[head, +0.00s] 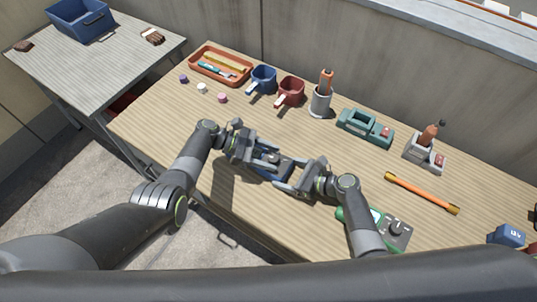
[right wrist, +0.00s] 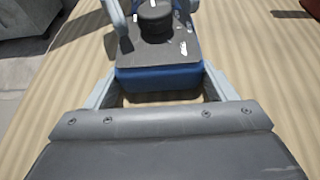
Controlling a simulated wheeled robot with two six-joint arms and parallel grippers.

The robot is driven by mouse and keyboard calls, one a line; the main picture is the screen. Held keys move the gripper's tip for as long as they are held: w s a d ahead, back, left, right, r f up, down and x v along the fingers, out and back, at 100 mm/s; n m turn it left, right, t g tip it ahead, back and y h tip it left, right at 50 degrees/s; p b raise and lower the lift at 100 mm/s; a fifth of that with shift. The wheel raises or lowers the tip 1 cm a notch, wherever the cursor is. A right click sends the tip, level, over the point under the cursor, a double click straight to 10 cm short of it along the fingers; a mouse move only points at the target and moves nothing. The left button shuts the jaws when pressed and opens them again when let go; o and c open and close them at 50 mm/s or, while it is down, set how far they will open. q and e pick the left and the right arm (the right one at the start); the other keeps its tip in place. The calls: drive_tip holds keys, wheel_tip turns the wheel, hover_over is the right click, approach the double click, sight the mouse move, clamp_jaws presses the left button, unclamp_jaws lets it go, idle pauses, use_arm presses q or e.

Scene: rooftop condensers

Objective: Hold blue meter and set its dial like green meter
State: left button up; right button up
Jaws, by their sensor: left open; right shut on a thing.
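The blue meter (head: 270,164) is between my two grippers over the front middle of the bench, partly covered by their fingers. In the right wrist view its blue end (right wrist: 158,78) sits between the fingers of my right gripper (right wrist: 158,88), which is shut on it. Its grey face carries a black round dial (right wrist: 153,20) with a small white mark near the frame's top edge. My left gripper (head: 256,154) is open, its fingers around the dial area; contact cannot be told. The green meter (head: 398,232) lies to the right, partly hidden behind my right forearm, its dark dial showing.
An orange tray (head: 220,66), a blue mug (head: 262,80), a red mug (head: 290,92) and a grey cup (head: 320,102) line the back. A teal device (head: 365,128), grey holder (head: 424,155) and orange rod (head: 422,193) are at right.

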use_arm(q)
drive_tip(key=v, duration=1.2)
drive_tip(key=shift+f, duration=0.1)
drive_tip(key=shift+s+n+t, duration=2.2)
drive_tip(key=shift+s+t, duration=0.25)
drive_tip(key=shift+t, duration=0.15)
drive_tip(key=x, duration=1.2)
drive_tip(key=shift+c, duration=0.4)
